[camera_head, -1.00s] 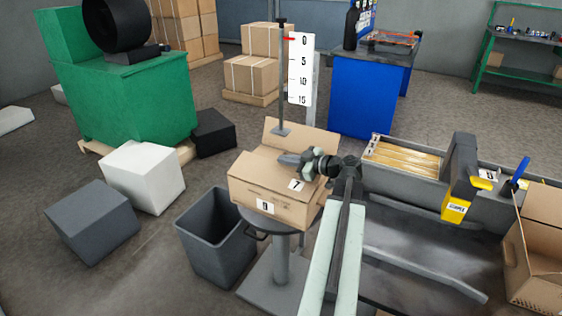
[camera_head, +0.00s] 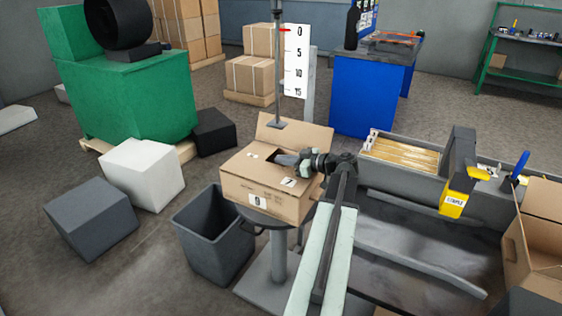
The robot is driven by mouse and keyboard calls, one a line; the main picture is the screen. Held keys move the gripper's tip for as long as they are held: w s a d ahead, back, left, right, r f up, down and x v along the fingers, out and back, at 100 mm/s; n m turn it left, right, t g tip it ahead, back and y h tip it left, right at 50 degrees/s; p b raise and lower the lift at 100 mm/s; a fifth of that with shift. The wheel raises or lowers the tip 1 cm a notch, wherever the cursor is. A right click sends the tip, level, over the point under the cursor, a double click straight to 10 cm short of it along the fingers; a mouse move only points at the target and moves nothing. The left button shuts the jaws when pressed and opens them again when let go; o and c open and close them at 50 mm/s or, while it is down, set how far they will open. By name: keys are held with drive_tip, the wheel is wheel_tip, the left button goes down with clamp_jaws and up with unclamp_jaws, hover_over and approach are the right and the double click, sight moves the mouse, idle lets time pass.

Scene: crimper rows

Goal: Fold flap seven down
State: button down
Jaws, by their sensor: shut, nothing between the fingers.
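An open cardboard box (camera_head: 235,187) sits on a round grey pedestal in the middle of the head view. Its back flap (camera_head: 300,135) stands up. A flap with a label reading 7 (camera_head: 289,183) lies near the front right of the top, seemingly close to level; its exact angle is hard to tell. The front wall has another number label (camera_head: 257,200). My gripper (camera_head: 281,159) is shut and empty, reaching in from the right over the box top beside a dark gap. My gripper and arm hide part of the box's right side; contact with a flap cannot be told.
A vertical rod with a foot (camera_head: 276,124) stands behind the box, beside a white scale (camera_head: 297,65). A grey bin (camera_head: 215,240) is at the pedestal's left. A grey trough (camera_head: 400,165) and an open carton (camera_head: 535,240) are on the right. Floor shows at the left.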

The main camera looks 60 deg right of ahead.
drive_tip(key=s+r+p, duration=0.1)
drive_tip(key=s+r, duration=0.1)
drive_tip(key=s, duration=0.1)
drive_tip(key=s+r+p, duration=0.2)
drive_tip(key=s, duration=0.1)
drive_tip(key=s+r+p, duration=0.2)
drive_tip(key=s, duration=0.1)
drive_tip(key=shift+s+d, duration=0.25)
drive_tip(key=shift+d, duration=0.05)
